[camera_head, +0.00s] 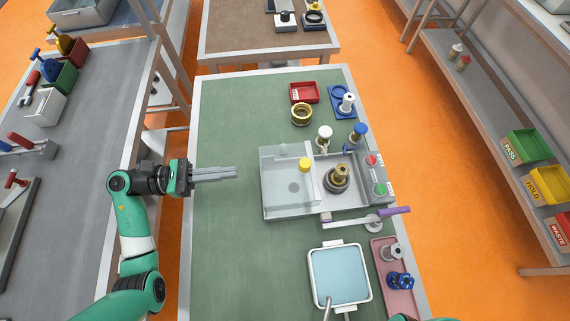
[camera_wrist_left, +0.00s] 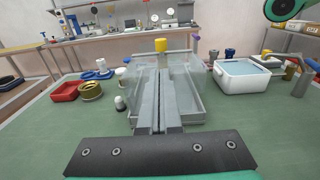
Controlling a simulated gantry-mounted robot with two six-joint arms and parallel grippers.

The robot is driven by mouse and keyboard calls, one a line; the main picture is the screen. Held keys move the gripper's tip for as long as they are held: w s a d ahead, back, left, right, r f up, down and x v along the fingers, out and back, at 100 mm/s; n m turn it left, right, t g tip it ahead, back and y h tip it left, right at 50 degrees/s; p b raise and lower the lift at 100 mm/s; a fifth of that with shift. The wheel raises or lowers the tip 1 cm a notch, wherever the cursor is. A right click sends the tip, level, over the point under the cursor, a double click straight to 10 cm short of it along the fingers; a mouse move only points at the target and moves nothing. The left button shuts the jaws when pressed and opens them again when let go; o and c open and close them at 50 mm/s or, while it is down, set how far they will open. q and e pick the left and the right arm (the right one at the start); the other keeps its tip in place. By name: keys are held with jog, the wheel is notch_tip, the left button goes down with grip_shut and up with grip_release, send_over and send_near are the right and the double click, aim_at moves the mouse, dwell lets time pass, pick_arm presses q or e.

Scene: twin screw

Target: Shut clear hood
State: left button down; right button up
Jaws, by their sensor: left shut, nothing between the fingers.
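The clear hood (camera_head: 283,165) is a see-through box with a yellow knob (camera_head: 305,164). It stands over the left part of a grey machine tray (camera_head: 320,214). The brass and dark round part (camera_head: 338,176) on the tray's right side is uncovered. In the left wrist view the hood (camera_wrist_left: 190,75) and yellow knob (camera_wrist_left: 160,45) are straight ahead, partly behind my fingers. My left gripper (camera_head: 236,172) is shut and empty, a short way left of the hood, pointing at its left wall. My right gripper is out of view; only a bit of my right arm shows.
Red and green buttons (camera_head: 379,189) are on the machine's right side. A purple-handled lever (camera_head: 393,211) lies along its front right. A water basin (camera_head: 340,278) and a pink tray (camera_head: 381,254) stand in front. The green table left of the hood is clear.

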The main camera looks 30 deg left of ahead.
aim_at(286, 171)
pick_arm(q)
jog(key=x, duration=1.4)
jog(key=shift+s, duration=0.1)
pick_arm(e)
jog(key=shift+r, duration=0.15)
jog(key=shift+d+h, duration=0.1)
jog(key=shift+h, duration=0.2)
